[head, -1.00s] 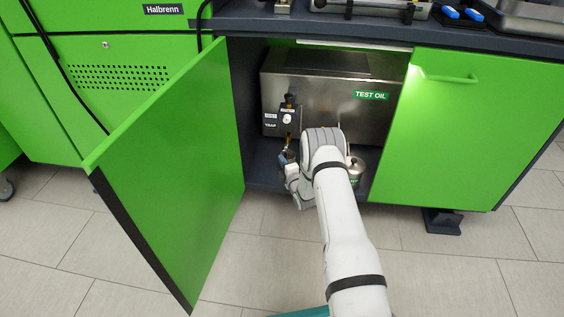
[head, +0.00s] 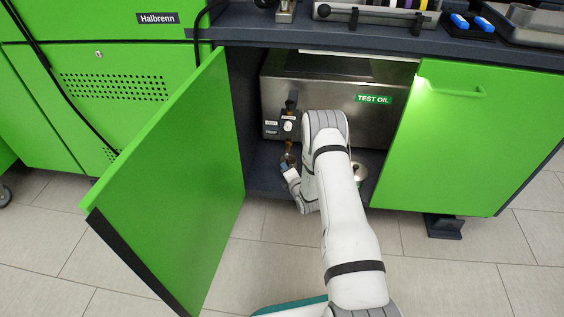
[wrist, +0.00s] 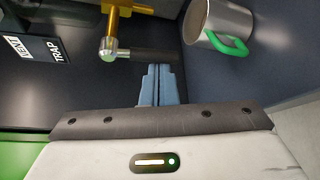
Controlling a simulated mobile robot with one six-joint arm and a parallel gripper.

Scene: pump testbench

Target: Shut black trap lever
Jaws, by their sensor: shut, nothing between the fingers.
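In the wrist view, the black lever (wrist: 145,54) runs sideways from a silver nut (wrist: 108,50) on a brass valve (wrist: 117,22). The black TRAP label (wrist: 61,50) is at the left. My gripper (wrist: 157,68) is shut and empty; its blue-grey fingertips are right by the lever's outer half, and I cannot tell if they touch. In the head view, my gripper (head: 285,167) is low inside the open cabinet, below the valve panel (head: 284,127) on the steel TEST OIL tank (head: 330,90). My arm hides part of the tank front, and the trap lever is not clear there.
A metal mug with a green handle (wrist: 222,22) is close beyond my fingers. A metal vessel (head: 358,173) stands right of my arm on the cabinet floor.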

